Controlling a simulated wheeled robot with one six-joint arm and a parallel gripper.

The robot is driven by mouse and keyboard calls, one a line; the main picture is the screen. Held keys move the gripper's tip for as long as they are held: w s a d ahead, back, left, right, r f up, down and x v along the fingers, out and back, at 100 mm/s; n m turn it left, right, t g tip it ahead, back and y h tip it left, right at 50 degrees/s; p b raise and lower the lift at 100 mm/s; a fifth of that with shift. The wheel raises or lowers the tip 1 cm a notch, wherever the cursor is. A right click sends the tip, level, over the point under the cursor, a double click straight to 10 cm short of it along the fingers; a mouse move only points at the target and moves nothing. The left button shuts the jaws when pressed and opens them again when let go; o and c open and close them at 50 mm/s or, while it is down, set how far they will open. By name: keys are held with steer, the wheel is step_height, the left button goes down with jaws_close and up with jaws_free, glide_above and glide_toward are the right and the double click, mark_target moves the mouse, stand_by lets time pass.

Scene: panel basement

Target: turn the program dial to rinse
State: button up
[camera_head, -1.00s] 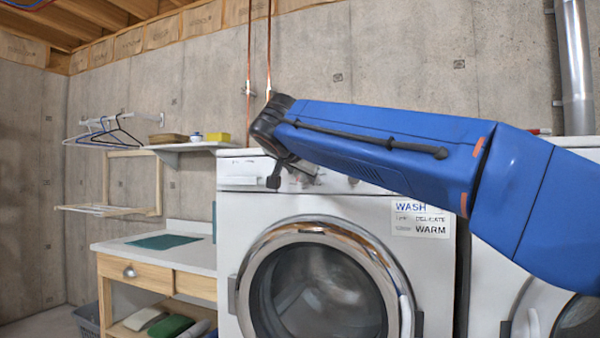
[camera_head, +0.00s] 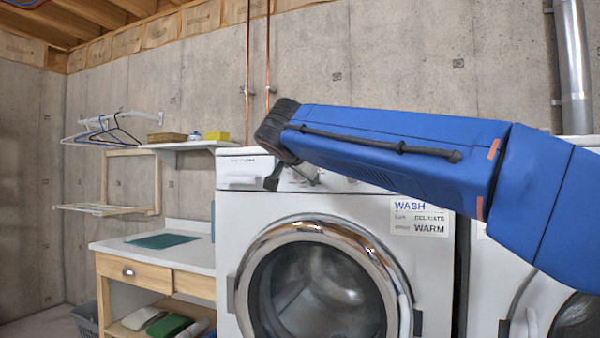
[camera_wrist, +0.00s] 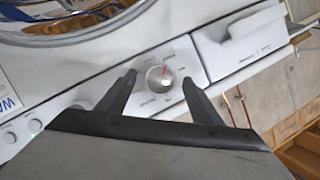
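The round silver program dial (camera_wrist: 160,79) sits on the washer's control panel in the wrist view, with a small red mark near its upper edge. Printing rings it, too small to read. My gripper (camera_wrist: 159,77) is open, with one dark finger on each side of the dial and a visible gap at both sides. In the head view my gripper (camera_head: 283,178) is in front of the white washer's (camera_head: 235,210) panel and hides the dial there.
The detergent drawer (camera_wrist: 245,37) is beside the dial. Round buttons (camera_wrist: 35,125) lie on the panel's other side. A card (camera_head: 420,218) on the washer reads WASH, DELICATE, WARM. A second machine (camera_head: 490,270) stands right; a wall shelf (camera_head: 200,146) is left.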

steer(key=v, duration=1.7)
steer(key=shift+s, duration=0.2)
steer(key=s+d+f+n+g+h, duration=0.1)
steer(key=s+d+f+n+g, duration=0.15)
steer(key=d+f, duration=1)
steer(key=s+d+f+n+g, duration=0.2)
steer(key=d+f+n+g, duration=0.15)
steer(key=d+f, duration=0.9)
steer(key=s+d+f+g, duration=0.1)
steer(key=s+d+f, duration=0.1)
steer(key=s+f, duration=0.4)
steer(key=s+d+f+n+g+y, duration=0.1)
steer(key=s+d+f, duration=0.2)
steer(key=f, duration=1.1)
steer(key=s+d+f+g+y, duration=0.1)
steer(key=s+d+f+g, duration=0.1)
steer(key=s+f, duration=0.7)
steer(key=shift+d+f+n, duration=0.4)
steer(key=shift+d+f, duration=0.05)
steer(key=shift+c, duration=0.7)
